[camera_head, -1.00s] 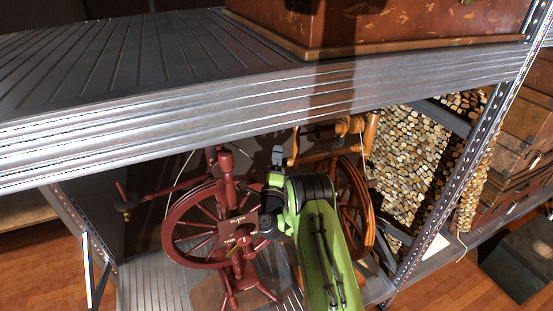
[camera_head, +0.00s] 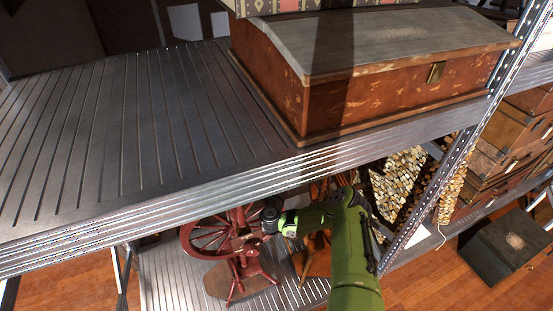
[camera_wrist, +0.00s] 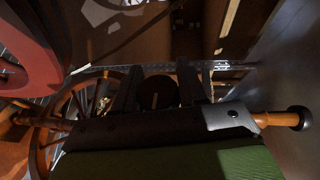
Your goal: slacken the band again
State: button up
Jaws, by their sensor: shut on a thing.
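The red spinning wheel (camera_head: 222,240) stands on the lower shelf, its upper part hidden by the upper shelf. A brown wooden spinning wheel (camera_head: 314,240) stands to its right, mostly hidden. In the wrist view, the red wheel's curved rim (camera_wrist: 50,40) fills the upper left. Below and right of it are brown spokes (camera_wrist: 75,105) and a turned orange wooden rod (camera_wrist: 275,119). My gripper (camera_wrist: 160,90) has two dark fingers on either side of a dark, rounded brown piece (camera_wrist: 157,93), and is shut on it. I cannot make out the drive band. In the head view the fingertips are hidden.
The grooved metal upper shelf (camera_head: 120,140) overhangs my arm closely. A worn red-brown chest (camera_head: 380,105) stands on it. A perforated metal post (camera_head: 440,180) rises to the right, with a pebbly patterned hanging (camera_head: 400,180) behind. Wooden drawers (camera_head: 515,130) stand farther right.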

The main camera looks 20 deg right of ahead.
jog(key=g+p, duration=0.1)
jog(key=p, duration=0.2)
jog(key=g+p, duration=0.1)
jog(key=p, duration=0.2)
jog(key=shift+s+r+n+y, duration=0.15)
jog(key=shift+r+n+y, duration=0.15)
jog(key=shift+r+y, duration=0.1)
jog(key=p, duration=0.1)
jog(key=g+p, duration=0.1)
jog(key=shift+f+n+p, duration=0.25)
jog(key=shift+n+p, duration=0.05)
jog(key=shift+p, duration=0.05)
jog(key=shift+f+n+g+y+p, duration=0.15)
jog(key=shift+f+g+y+p, duration=0.1)
jog(key=shift+g+p, duration=0.25)
jog(key=shift+f+n+g+y+p, duration=0.15)
jog(key=shift+g+y+p, duration=0.1)
jog(key=shift+g, duration=0.45)
jog(key=shift+s+f+g, duration=0.15)
jog(key=shift+f+g, duration=0.1)
jog(key=shift+g, duration=0.55)
jog(key=o, duration=1)
jog(key=shift+c, duration=0.2)
jog(key=shift+f, duration=0.1)
